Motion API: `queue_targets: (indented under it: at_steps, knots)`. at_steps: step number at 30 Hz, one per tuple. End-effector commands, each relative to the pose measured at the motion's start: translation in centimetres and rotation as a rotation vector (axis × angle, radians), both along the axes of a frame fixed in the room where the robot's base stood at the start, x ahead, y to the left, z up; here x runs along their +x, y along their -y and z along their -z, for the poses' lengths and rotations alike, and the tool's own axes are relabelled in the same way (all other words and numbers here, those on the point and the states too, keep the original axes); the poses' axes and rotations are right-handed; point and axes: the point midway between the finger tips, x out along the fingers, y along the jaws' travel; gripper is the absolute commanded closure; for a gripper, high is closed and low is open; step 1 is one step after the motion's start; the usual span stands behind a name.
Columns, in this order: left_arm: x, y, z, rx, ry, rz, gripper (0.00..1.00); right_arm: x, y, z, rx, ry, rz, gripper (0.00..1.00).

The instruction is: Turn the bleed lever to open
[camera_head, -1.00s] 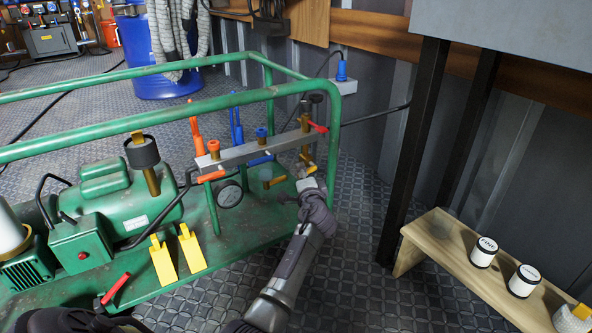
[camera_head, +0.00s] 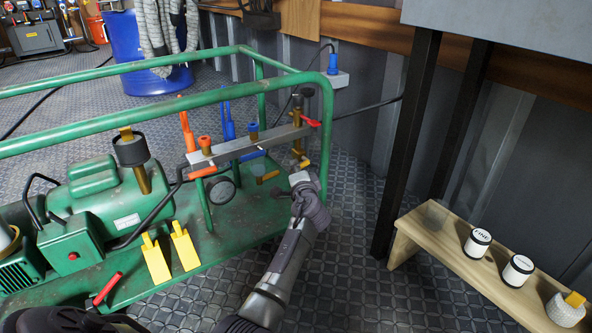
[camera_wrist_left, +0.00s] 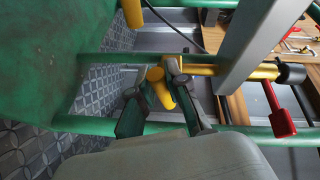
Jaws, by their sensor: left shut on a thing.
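A green-framed machine carries a grey manifold bar (camera_head: 240,151) with coloured valve levers. At its right end, a brass vertical fitting (camera_head: 297,145) has a red lever (camera_head: 308,121) on top and a small yellow lever (camera_head: 303,163) low down. My left gripper (camera_head: 304,178) is at this yellow lever. In the left wrist view, my gripper's fingers (camera_wrist_left: 158,101) are closed around the yellow lever (camera_wrist_left: 161,87); the red lever (camera_wrist_left: 281,122) is to the right. The fingers partly hide the yellow lever. No lever is readably labelled as bleed.
Green frame tubes (camera_head: 326,140) run beside and behind the fitting. Another yellow lever (camera_head: 267,177), a gauge (camera_head: 222,190) and two yellow pedals (camera_head: 185,248) are to the left. A wooden bench (camera_head: 440,232) with small jars stands right. Floor between is free.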

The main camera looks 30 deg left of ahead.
Motion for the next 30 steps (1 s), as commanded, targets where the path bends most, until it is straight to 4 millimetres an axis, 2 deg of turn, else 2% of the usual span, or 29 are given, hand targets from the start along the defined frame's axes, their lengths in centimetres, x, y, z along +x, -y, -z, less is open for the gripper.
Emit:
queue_targets:
  at_steps: [11,30]
  knots:
    - [0.4,0.1,1.3,-0.088,0.218,0.002,1.0,0.0,0.0,1.9,0.0,0.0,0.0,1.0]
    - [2.1,0.7,2.9,-0.314,0.777,0.002,1.0,0.0,0.0,2.0,-0.001,-0.001,-0.001,1.0]
